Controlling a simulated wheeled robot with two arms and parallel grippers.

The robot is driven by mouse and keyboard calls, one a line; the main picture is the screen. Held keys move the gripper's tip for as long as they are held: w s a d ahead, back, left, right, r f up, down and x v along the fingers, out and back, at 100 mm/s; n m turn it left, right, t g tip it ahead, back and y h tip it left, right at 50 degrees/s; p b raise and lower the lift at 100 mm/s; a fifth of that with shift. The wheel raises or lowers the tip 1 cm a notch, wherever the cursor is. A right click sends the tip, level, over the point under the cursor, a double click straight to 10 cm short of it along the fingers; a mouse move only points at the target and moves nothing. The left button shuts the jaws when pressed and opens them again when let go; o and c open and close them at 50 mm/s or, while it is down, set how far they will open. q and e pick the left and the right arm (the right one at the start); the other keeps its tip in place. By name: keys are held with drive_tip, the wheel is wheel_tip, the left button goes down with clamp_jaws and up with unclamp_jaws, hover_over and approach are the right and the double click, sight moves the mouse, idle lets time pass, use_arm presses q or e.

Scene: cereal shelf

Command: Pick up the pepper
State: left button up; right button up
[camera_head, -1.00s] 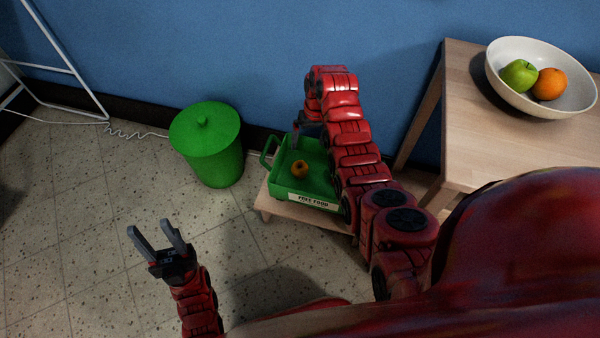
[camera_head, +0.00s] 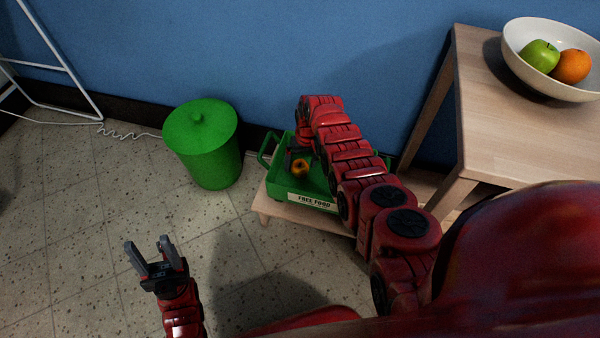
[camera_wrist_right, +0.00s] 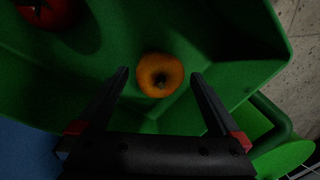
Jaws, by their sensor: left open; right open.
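An orange-yellow pepper (camera_head: 300,168) lies in the green tray (camera_head: 319,205) labelled FREE FOOD. In the right wrist view the pepper (camera_wrist_right: 160,75) sits upright with its stem showing, just beyond and between the fingertips. My right gripper (camera_wrist_right: 160,74) is open and empty, reaching down into the tray. In the head view it is mostly hidden behind my red right arm, near the pepper. My left gripper (camera_head: 147,243) is open and empty over the floor at the left.
A red tomato-like item (camera_wrist_right: 48,12) lies in another part of the tray. The tray rests on a low wooden stand (camera_head: 268,207). A green lidded bin (camera_head: 205,150) stands left of it. A wooden table (camera_head: 480,125) at right holds a white bowl (camera_head: 535,80) with an apple and orange.

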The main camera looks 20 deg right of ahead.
drive_tip(key=shift+f, duration=0.2)
drive_tip(key=shift+c, duration=0.2)
drive_tip(key=c, duration=1.2)
